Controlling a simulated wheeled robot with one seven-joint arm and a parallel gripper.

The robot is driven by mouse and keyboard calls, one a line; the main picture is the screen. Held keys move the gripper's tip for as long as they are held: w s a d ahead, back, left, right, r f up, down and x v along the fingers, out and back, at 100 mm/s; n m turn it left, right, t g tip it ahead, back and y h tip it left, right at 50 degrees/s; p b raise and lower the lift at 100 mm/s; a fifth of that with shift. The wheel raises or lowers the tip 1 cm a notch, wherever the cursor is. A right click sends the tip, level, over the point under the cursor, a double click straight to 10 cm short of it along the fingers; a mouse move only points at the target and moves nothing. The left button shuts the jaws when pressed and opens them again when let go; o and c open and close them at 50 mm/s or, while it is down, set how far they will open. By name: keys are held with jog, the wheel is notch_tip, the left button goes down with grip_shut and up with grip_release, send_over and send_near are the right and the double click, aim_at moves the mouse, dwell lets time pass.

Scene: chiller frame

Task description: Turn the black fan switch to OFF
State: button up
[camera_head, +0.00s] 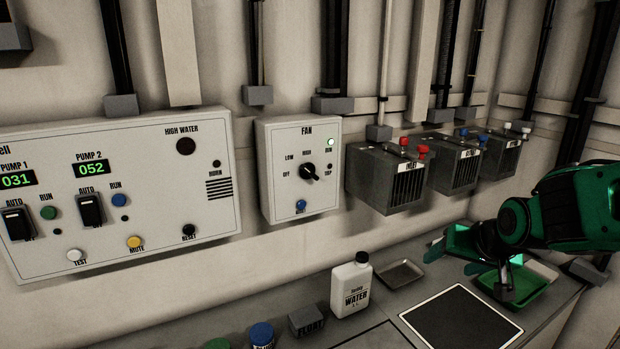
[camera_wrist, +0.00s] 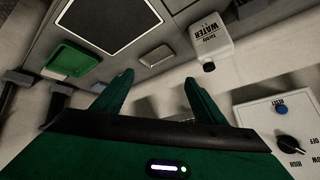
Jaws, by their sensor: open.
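The white FAN box (camera_head: 267,205) hangs on the wall in the middle of the head view. Its black fan switch (camera_head: 309,171) is a round knob among the labels OFF, LOW and HIGH. Its pointer is too small to read surely, but it does not appear to face OFF. The RUN lamp (camera_head: 330,142) is lit. The switch also shows at the lower right of the wrist view (camera_wrist: 289,145). My green gripper (camera_head: 482,266) is open and empty over the bench at the right, well away from the switch; its fingers point upward in the wrist view (camera_wrist: 158,85).
Grey vented boxes (camera_head: 388,190) with coloured terminals jut out between the FAN box and my arm. A white water bottle (camera_head: 350,288) stands on the bench below. A pump panel (camera_head: 130,215) is on the left. Trays and a dark mat (camera_head: 460,325) lie on the bench.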

jog(key=w+a+r+t+y, duration=0.3)
jog(key=w+a+r+t, duration=0.2)
jog(key=w+a, duration=0.55)
jog(key=t+y, duration=0.4)
jog(key=y, duration=0.1)
send_near(313, 173)
jog(key=shift+h, duration=0.3)
jog(key=x, duration=0.8)
jog(key=shift+w+a+r, duration=0.1)
jog(key=shift+w+a, duration=0.15)
jog(key=shift+c, duration=0.6)
